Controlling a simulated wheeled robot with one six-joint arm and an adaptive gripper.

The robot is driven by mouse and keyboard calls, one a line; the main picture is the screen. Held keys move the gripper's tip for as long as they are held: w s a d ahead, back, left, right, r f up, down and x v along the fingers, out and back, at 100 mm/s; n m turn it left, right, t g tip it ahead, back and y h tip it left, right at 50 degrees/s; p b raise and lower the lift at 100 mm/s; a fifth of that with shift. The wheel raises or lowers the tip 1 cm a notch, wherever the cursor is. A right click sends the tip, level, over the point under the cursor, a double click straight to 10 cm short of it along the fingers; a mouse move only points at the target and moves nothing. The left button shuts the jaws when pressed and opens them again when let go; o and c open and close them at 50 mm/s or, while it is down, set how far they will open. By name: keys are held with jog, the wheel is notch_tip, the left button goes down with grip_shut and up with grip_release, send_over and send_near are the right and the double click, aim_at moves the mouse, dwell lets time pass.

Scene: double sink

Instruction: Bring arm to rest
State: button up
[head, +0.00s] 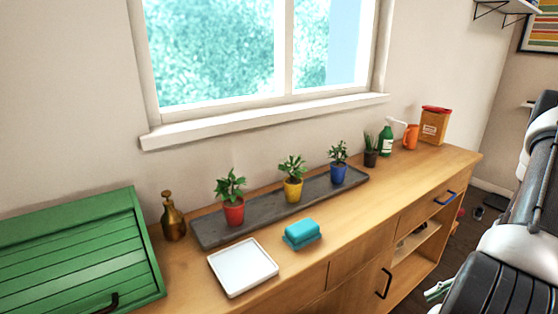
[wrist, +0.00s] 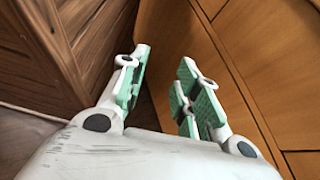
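My gripper (wrist: 160,85) shows in the wrist view with its two green-padded fingers apart and nothing between them. Beyond the fingers are wooden cabinet fronts and a strip of dark floor. In the head view my arm comes down along the right edge, and a small part of my gripper (head: 438,290) shows low at the right, in front of the cabinet. It is clear of the things on the counter.
The wooden counter (head: 345,225) holds a grey tray (head: 262,215) with red, yellow and blue plant pots, a white square dish (head: 243,267), a teal sponge (head: 301,232), a brass dispenser (head: 173,218) and a green bread box (head: 75,255). A green spray bottle (head: 386,142) stands at the far end.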

notch_tip(320, 180, up, 24)
jog(key=s+a+n+g+h, duration=0.1)
jog(key=n+g+h, duration=0.2)
jog(key=n+h, duration=0.65)
jog(key=a+r+n+t+h, duration=0.1)
jog(key=a+r+n+t, duration=0.2)
jog(key=r, duration=0.4)
jog(key=s+a+r+n+t+h, duration=0.1)
jog(key=a+r+n+t, duration=0.3)
jog(key=a+r, duration=0.2)
jog(key=shift+s+r, duration=0.25)
jog(key=shift+r, duration=0.4)
jog(key=shift+n+h, duration=0.25)
